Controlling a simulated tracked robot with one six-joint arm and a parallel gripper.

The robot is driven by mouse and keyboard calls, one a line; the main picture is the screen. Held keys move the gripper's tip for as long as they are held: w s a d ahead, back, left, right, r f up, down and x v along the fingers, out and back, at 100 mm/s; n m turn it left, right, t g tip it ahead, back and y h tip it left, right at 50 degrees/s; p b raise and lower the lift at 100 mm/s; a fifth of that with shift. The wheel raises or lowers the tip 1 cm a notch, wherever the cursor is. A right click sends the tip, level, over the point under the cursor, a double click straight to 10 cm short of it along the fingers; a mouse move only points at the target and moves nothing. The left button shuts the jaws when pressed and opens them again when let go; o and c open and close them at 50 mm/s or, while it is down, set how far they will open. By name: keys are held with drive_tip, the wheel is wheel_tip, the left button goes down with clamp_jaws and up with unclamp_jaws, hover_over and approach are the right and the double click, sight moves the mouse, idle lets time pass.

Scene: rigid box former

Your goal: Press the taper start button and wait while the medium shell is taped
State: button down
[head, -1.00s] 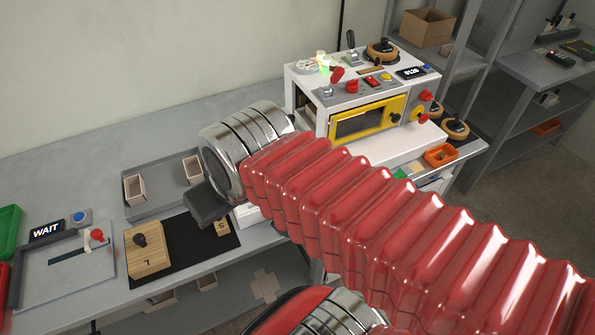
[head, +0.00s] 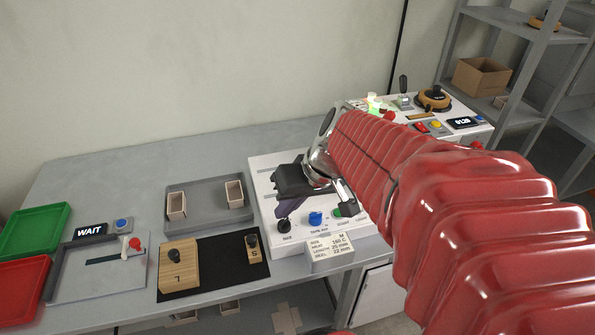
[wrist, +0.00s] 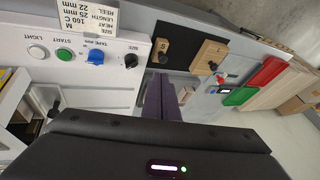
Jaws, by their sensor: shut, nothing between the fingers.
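The taper (head: 262,190) is a white machine with a front control panel, partly hidden behind my arm in the head view. Its green start button (head: 338,212) also shows in the wrist view (wrist: 65,54), lit green, between the white light button (wrist: 37,51) and the blue tape knob (wrist: 95,56). My gripper (head: 286,208) is shut and empty above the taper, left of the start button and apart from it. Its dark fingers show in the wrist view (wrist: 161,85). Two small open shells, one left (head: 176,206) and one right (head: 234,194), stand on the grey tray (head: 205,186). I cannot tell whether a shell is in the taper.
A printed card (head: 330,252) stands at the taper's front edge. The black size knob (head: 284,226) is at the panel's left. Wooden blocks (head: 178,268) lie on a black mat. A WAIT display (head: 90,231) and green tray (head: 38,229) are further left.

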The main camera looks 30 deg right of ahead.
drive_tip(key=w+d+f+m+t, duration=0.1)
drive_tip(key=d+f+t, duration=0.1)
drive_tip(key=d, duration=0.8)
drive_tip(key=w+d+f+m+t, duration=0.1)
drive_tip(key=d+m+t, duration=0.1)
drive_tip(key=d, duration=0.7)
drive_tip(key=shift+w+d+f, duration=0.25)
drive_tip(key=shift+d+f, duration=0.1)
drive_tip(key=shift+f, duration=0.05)
drive_tip(key=shift+f, duration=0.15)
drive_tip(key=shift+f, duration=4.3)
drive_tip(key=shift+f, duration=0.8)
drive_tip(key=shift+r, duration=0.9)
